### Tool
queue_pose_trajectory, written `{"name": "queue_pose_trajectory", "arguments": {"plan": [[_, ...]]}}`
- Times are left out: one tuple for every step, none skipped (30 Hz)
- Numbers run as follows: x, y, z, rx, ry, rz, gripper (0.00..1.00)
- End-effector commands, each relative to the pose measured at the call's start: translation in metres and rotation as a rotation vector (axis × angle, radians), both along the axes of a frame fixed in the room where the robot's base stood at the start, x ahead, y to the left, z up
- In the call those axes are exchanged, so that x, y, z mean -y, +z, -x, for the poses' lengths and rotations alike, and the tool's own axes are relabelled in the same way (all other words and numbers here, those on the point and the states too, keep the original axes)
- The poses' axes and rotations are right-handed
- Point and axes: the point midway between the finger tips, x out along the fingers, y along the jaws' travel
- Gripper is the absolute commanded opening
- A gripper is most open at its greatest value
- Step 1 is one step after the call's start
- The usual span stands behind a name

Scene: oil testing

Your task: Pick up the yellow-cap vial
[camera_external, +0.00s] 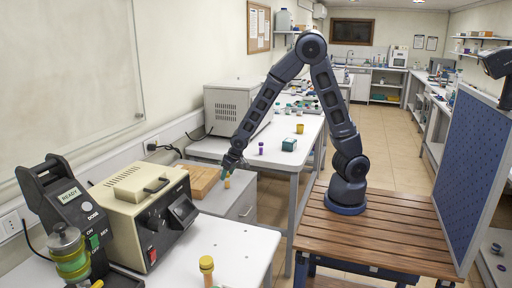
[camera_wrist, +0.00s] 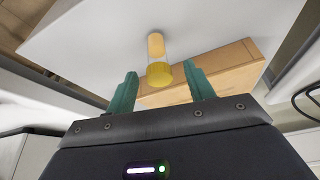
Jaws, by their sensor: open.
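A vial (camera_wrist: 156,44) with an orange body and a yellow cap (camera_wrist: 160,75) shows in the wrist view, its capped end toward me, centred just beyond and between my fingertips. In the external view a small orange vial (camera_external: 227,183) stands just below my gripper (camera_external: 232,166), beside the wooden block. In the wrist view my gripper (camera_wrist: 160,90) is open, with a teal finger on either side and nothing clasped. A larger-looking yellow-cap vial (camera_external: 206,268) stands upright on the near white bench in the external view, far from my gripper.
The wooden block (camera_external: 197,178) is close to my gripper and also shows in the wrist view (camera_wrist: 215,75). A beige machine (camera_external: 143,205) and a black tester (camera_external: 70,208) stand at left. A purple vial (camera_external: 261,148) and a teal box (camera_external: 289,145) stand on the farther bench.

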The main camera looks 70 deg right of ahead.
Motion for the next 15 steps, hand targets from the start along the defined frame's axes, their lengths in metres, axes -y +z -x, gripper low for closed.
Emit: {"name": "queue_pose_trajectory", "arguments": {"plan": [[0.002,-0.007,-0.001,-0.003,-0.002,0.001,0.53],[0.002,-0.011,-0.002,-0.004,-0.002,0.001,0.53],[0.003,-0.017,-0.003,-0.003,-0.003,0.001,0.53],[0.003,-0.021,-0.004,-0.003,-0.003,0.001,0.53],[0.003,-0.024,-0.005,-0.004,-0.003,0.000,0.53],[0.003,-0.028,-0.007,-0.003,-0.003,0.001,0.53],[0.003,-0.030,-0.008,-0.002,-0.003,0.001,0.53],[0.003,-0.033,-0.009,-0.002,-0.003,0.001,0.53],[0.003,-0.035,-0.010,-0.001,-0.001,0.000,0.53],[0.003,-0.037,-0.011,-0.001,-0.001,0.000,0.53],[0.003,-0.038,-0.011,-0.001,-0.001,0.000,0.53],[0.003,-0.039,-0.012,-0.001,-0.001,-0.001,0.53],[0.003,-0.040,-0.012,-0.001,-0.001,-0.001,0.53],[0.003,-0.040,-0.012,-0.001,-0.001,-0.001,0.53],[0.003,-0.040,-0.012,-0.001,-0.001,-0.001,0.53]]}}
